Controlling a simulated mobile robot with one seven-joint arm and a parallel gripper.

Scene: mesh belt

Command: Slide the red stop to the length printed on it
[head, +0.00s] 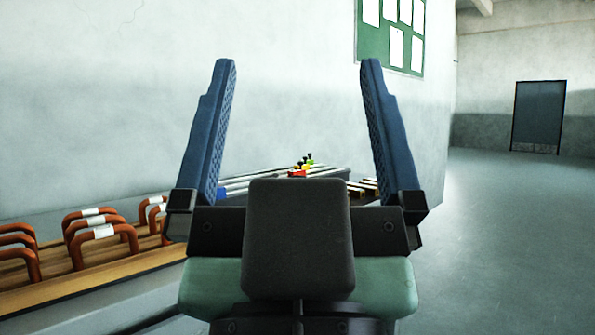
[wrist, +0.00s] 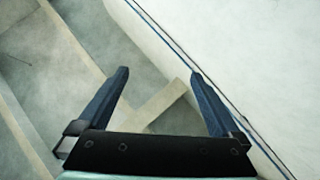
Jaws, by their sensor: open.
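The red stop (head: 298,173) shows small in the head view, low on a rail assembly (head: 240,183) beyond my gripper. Yellow and green pieces with black knobs sit just behind it. The print on the red stop is too small to read, and its lower part is hidden by my gripper. My gripper (head: 298,70) is open and empty, its two blue fingers spread wide and pointing up in the head view. It is apart from the stop. The wrist view also shows the open fingers (wrist: 158,72), with no stop between them.
Several orange handles (head: 103,244) with white bands stand on a wooden-topped bench (head: 110,280) at the left. A green board (head: 391,30) with papers hangs on the wall. Open floor (head: 510,230) lies to the right, with a dark door (head: 538,115) far off.

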